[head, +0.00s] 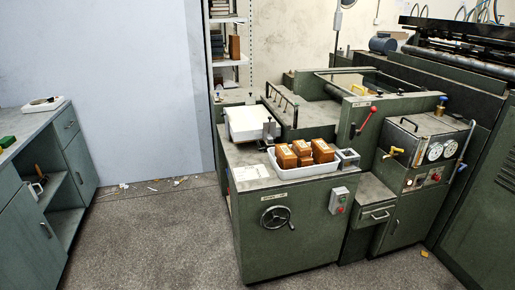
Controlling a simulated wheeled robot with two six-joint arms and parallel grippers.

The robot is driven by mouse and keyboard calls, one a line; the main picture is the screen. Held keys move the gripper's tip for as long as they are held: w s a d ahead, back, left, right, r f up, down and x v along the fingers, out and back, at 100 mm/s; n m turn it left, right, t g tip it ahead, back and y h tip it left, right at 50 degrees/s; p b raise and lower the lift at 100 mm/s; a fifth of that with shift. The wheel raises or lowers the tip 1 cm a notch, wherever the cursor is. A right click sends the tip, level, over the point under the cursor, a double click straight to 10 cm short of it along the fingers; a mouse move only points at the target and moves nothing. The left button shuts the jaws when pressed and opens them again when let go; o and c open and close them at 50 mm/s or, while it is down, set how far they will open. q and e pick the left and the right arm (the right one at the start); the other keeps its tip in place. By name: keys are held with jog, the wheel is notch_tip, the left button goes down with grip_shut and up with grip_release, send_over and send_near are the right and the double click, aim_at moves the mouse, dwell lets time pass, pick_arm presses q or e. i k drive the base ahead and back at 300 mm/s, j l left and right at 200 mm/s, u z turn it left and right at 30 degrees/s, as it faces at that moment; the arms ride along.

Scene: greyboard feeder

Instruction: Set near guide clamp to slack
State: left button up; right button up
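No gripper of mine shows in the head view. The green feeder machine (290,235) stands right of centre. I cannot tell for sure which part is the near guide clamp, as the labels are too small to read. A lever with a red handle (367,121) slants up to the right on the machine's side plate. A small grey upright fitting (269,130) stands on the deck beside a white stack (248,123). Yellow handles show on the gauge box (393,152) and on the side plate's end (441,104). A handwheel (276,216) is on the front face.
A white tray (300,172) with several orange-brown blocks sits on the machine's front top, beside a small clear-topped box (347,158). A switch box (338,200) juts from the front corner. A grey-blue cabinet (68,150) stands at left. Open floor (150,245) lies between.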

aim_at(260, 149)
jog(key=i+j, duration=0.2)
jog(key=j, duration=0.15)
jog(key=i+j, duration=0.25)
jog(key=i+j+z, duration=0.1)
jog(key=j, duration=0.3)
jog(key=i+j, duration=0.5)
jog(key=j, duration=0.25)
jog(key=i+j+z, duration=0.1)
jog(key=i+j, duration=0.3)
jog(key=j, duration=0.3)
jog(key=i+j, duration=0.2)
jog(key=j, duration=0.2)
jog(key=z, duration=0.05)
